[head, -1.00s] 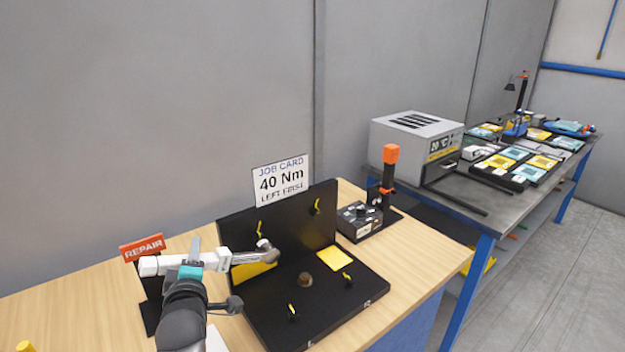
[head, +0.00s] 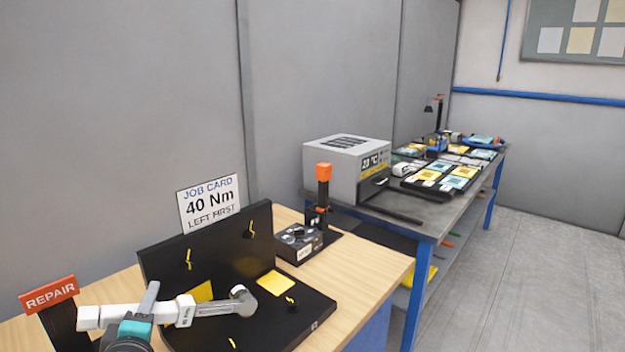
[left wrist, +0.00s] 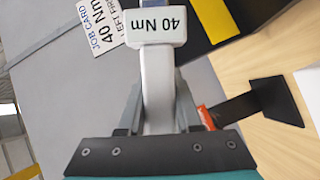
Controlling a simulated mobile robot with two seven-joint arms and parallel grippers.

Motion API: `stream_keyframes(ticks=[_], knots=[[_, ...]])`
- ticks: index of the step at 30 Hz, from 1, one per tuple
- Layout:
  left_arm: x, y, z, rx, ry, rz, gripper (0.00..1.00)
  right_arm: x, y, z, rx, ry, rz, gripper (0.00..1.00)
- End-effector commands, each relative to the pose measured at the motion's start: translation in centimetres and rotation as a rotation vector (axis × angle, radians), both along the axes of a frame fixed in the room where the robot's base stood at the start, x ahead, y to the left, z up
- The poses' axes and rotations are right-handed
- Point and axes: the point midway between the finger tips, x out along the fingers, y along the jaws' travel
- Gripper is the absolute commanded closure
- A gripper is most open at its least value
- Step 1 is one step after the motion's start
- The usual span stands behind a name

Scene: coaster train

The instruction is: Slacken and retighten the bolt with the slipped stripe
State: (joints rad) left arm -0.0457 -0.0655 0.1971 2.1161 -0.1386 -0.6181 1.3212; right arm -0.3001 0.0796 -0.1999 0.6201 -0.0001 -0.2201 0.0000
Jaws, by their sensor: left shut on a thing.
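My left gripper (head: 146,310) is shut on a white torque wrench (head: 210,309), which also shows between the fingers in the left wrist view (left wrist: 160,85). The wrench reads "40 Nm" and its round grey head is over the base of a black fixture (head: 318,312). Yellow-striped bolts show on the upright panel, at left (head: 188,259) and right (head: 250,230). Two more show on the base, at right (head: 291,301) and front (head: 232,343). I cannot tell which stripe has slipped, nor whether the head touches anything. My right gripper is out of view.
A job card (head: 208,204) reads "40 Nm, left first". A red "REPAIR" sign (head: 50,294) stands near the wrench handle. A dark box (head: 298,242) and an orange-topped post (head: 323,185) are behind right. A grey oven (head: 345,168) stands on the farther bench.

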Motion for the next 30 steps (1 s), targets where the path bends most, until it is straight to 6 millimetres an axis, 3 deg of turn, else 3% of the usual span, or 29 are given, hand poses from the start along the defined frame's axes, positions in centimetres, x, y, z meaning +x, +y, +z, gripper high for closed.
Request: stream_keyframes(ticks=[1, 6, 12, 18, 30], knots=[[-0.9, -1.8, -0.6, -0.001, -0.012, -0.040, 1.00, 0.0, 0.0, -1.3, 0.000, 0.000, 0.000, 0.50], [-3.9, -7.2, -1.5, -0.003, -0.012, -0.154, 1.00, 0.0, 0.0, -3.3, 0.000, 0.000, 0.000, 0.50], [-6.7, -11.2, -2.0, -0.005, -0.012, -0.245, 1.00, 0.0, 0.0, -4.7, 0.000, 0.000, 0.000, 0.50], [-7.7, -12.5, -2.0, -0.002, -0.013, -0.275, 1.00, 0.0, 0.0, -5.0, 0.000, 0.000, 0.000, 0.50], [-7.7, -12.6, -1.9, -0.005, -0.014, -0.275, 1.00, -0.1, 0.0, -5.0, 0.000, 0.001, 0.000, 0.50]])
